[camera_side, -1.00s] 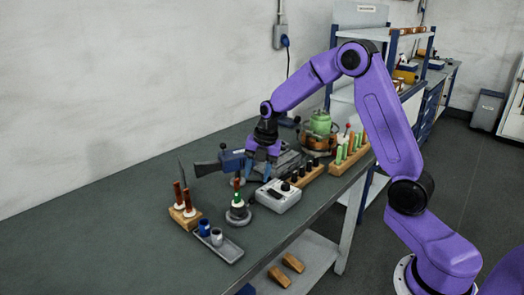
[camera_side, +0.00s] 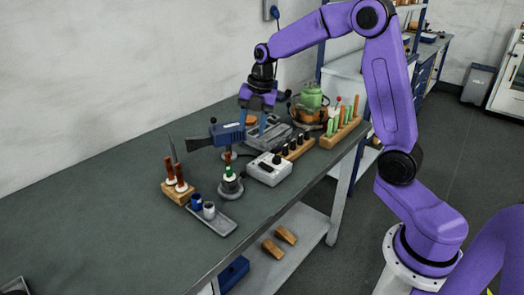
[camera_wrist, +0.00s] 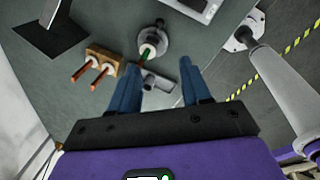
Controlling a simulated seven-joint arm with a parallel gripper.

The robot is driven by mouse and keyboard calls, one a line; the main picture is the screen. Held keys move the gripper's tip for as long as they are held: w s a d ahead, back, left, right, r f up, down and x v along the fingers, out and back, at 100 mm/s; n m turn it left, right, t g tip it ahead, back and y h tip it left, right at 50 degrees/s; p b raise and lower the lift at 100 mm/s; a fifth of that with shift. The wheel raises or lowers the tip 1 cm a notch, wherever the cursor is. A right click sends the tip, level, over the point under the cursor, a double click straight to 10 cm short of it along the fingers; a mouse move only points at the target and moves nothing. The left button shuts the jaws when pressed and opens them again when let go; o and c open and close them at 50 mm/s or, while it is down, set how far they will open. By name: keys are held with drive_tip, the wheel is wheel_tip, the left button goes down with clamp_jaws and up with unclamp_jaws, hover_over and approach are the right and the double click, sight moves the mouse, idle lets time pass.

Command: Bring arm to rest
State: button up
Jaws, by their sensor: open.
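My gripper (camera_side: 253,118) hangs above the workbench (camera_side: 110,215), pointing down, behind the blue-and-grey tool (camera_side: 228,133). Its blue fingers are apart with nothing visible between them. They also show spread in the wrist view (camera_wrist: 163,85). In the wrist view the tips overlap the bench and a small grey tray (camera_wrist: 160,84) lies beyond them. A round stand (camera_side: 230,188) with a green-and-white piece and copper-coloured rod stands upright below the tool. A wooden block (camera_side: 178,193) holds two copper-coloured rods upright.
A grey control box (camera_side: 269,169) sits right of the stand. The tray (camera_side: 215,221) holds two small cups. The bench's left part is largely clear.

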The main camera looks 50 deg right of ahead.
drive_tip(key=s+a+m+g, duration=0.1)
drive_tip(key=s+a+m, duration=0.4)
drive_tip(key=s+a, duration=0.8)
drive_tip(key=s+d+m, duration=0.2)
drive_tip(key=s+m, duration=0.1)
drive_tip(key=s, duration=0.7)
drive_tip(key=s+d+f+m, duration=0.1)
drive_tip(key=s+m, duration=0.3)
drive_tip(key=s, duration=0.7)
drive_tip(key=shift+d+f+g+h, duration=0.2)
drive_tip(key=shift+d+g+h, duration=0.1)
drive_tip(key=shift+d+h, duration=0.1)
